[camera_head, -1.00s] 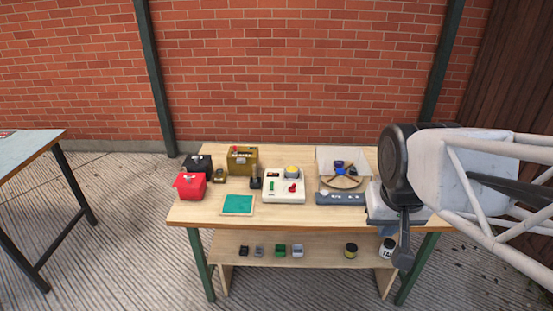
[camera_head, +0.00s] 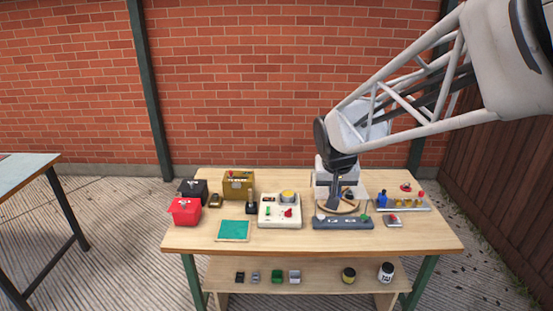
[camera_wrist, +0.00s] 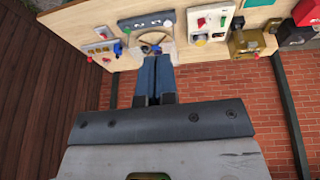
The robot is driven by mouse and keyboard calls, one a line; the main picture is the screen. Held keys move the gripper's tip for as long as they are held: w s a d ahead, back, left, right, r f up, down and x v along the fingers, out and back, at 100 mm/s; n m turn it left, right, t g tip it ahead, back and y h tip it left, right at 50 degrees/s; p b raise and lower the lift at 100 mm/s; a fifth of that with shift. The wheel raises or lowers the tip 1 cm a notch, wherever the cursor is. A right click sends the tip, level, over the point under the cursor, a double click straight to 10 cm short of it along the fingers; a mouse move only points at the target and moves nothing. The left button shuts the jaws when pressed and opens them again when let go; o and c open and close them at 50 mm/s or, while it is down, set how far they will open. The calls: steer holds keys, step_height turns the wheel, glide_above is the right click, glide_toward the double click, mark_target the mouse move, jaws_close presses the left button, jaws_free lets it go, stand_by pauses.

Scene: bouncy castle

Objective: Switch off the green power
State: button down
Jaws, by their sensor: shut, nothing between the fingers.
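A cream control box (camera_head: 280,222) stands in the middle of the table, with a small green switch (camera_head: 268,211), a red knob (camera_head: 287,212) and a yellow dome (camera_head: 288,196). In the wrist view the green switch (camera_wrist: 222,21) shows near the top; its position is too small to read. A grey bar-shaped panel (camera_head: 343,224) to the right has a green knob (camera_head: 366,217) at its right end. My gripper (camera_head: 336,198) is shut and empty, over the round wooden-rimmed device behind this panel. Its blue-grey fingers (camera_wrist: 154,60) show together in the wrist view.
A green pad (camera_head: 233,231), a black lever (camera_head: 251,203), a brass box (camera_head: 238,186) and red (camera_head: 184,211) and black boxes fill the left. A panel with several coloured knobs (camera_head: 410,203) stands right. The table's front strip (camera_head: 300,241) is bare.

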mark_target(268, 209)
steer(key=w+a+f, duration=0.6)
steer(key=w, duration=0.3)
steer(key=w+a+f+t, duration=0.1)
steer(key=w+a+f, duration=0.5)
steer(key=w, duration=0.4)
steer(key=w+a+f, duration=0.6)
steer(key=w+f, duration=0.2)
steer(key=w, duration=0.1)
steer(key=shift+w+a+f+y, duration=0.2)
steer(key=shift+w+y, duration=0.1)
steer(key=shift+y, duration=0.1)
steer(key=shift+f, duration=0.1)
steer(key=shift+w+x, duration=0.15)
steer(key=shift+x, duration=3.25)
steer(key=shift+w+x, duration=0.1)
steer(key=shift+x, duration=3.3)
steer(key=shift+w+f, duration=0.2)
steer(key=shift+w, duration=0.05)
steer(key=shift+s, duration=0.3)
steer(key=shift+s+r, duration=0.15)
steer(key=shift+s, duration=0.3)
